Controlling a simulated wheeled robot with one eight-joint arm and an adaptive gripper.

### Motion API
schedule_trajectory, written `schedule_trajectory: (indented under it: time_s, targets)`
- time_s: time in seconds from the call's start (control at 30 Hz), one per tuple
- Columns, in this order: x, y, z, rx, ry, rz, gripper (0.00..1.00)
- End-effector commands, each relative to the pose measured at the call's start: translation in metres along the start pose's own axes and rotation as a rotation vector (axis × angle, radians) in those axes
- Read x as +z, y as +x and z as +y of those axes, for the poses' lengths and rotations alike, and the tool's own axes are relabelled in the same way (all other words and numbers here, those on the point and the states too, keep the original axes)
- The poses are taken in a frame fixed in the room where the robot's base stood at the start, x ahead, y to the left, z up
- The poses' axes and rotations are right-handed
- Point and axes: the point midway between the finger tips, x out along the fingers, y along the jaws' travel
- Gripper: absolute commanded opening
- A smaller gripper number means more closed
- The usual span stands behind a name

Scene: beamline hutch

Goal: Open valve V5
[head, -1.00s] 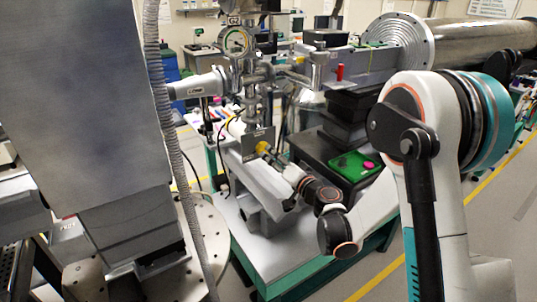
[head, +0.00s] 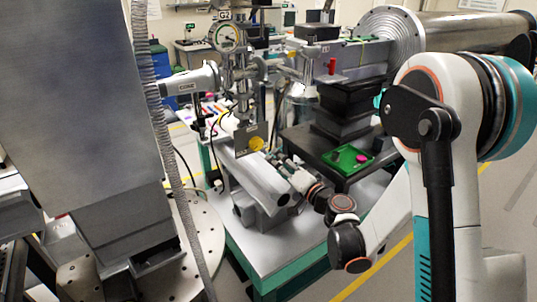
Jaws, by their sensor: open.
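No label reading V5 is legible in the head view. A round yellow knob (head: 256,144) sits on a grey plate (head: 240,140) below the vertical metal fitting with the gauge, and it may be the valve's handle. My gripper (head: 279,158) is small in the picture, just right of and slightly below the yellow knob. It looks apart from the knob, but the depth between them is hard to judge. The gripper is open, and nothing shows between its fingers.
A round gauge marked G2 (head: 226,38) tops the fitting. A green tray (head: 345,160) holds a pink item. A large metal cylinder (head: 450,32) runs to the right. A grey corrugated hose (head: 160,130) hangs at left.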

Motion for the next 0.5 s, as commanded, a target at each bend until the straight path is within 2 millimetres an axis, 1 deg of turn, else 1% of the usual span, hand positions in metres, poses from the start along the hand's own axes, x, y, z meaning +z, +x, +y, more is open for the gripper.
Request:
schedule_trajectory:
  time_s: [0.4, 0.5]
  targets:
    - [-0.0028, -0.0081, -0.0005, 0.0, 0.932, 0.001, 0.59]
    - [-0.0032, -0.01, -0.0004, 0.0, 1.143, 0.001, 0.59]
